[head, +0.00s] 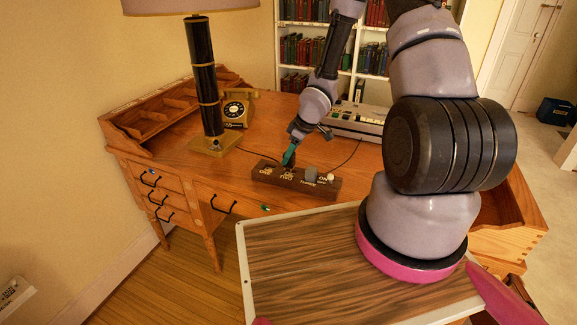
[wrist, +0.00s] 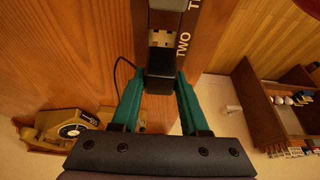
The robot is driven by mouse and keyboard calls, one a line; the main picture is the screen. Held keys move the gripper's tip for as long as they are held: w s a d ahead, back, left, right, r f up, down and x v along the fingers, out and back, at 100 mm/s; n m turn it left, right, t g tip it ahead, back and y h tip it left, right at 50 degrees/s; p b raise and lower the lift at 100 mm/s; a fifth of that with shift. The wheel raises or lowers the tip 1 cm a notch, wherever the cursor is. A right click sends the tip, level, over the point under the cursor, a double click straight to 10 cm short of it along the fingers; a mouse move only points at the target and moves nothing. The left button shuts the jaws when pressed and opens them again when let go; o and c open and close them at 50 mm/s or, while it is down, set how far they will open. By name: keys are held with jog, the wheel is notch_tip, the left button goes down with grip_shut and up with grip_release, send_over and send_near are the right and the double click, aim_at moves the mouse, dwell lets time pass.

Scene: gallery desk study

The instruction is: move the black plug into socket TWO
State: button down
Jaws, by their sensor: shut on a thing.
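The dark wooden socket strip (head: 263,177) lies on the desk, with sockets labelled ONE and TWO at its left and middle. My gripper (head: 289,156) points down over the TWO part of the strip, its green fingers shut on the black plug. In the wrist view, the black plug (wrist: 160,64) sits between the fingertips (wrist: 161,80). The TWO label (wrist: 183,45) is beside it, and a pale, dark-slotted socket face (wrist: 160,39) shows just past the plug. The plug's lower end is hidden, so I cannot tell whether it is in the socket.
A grey plug (head: 311,174) and a white knob (head: 330,177) by the ON label stand at the strip's right. A lamp (head: 205,90), a telephone (head: 236,112) and a pale desk machine (head: 357,122) stand around it. Thin dark cords cross the desk.

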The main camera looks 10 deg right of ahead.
aim_at(289, 164)
jog(key=shift+f, duration=2)
jog(key=shift+f, duration=0.15)
jog(key=shift+c, duration=2.1)
grip_release()
jog(key=v, duration=1.2)
jog(key=shift+r, duration=0.25)
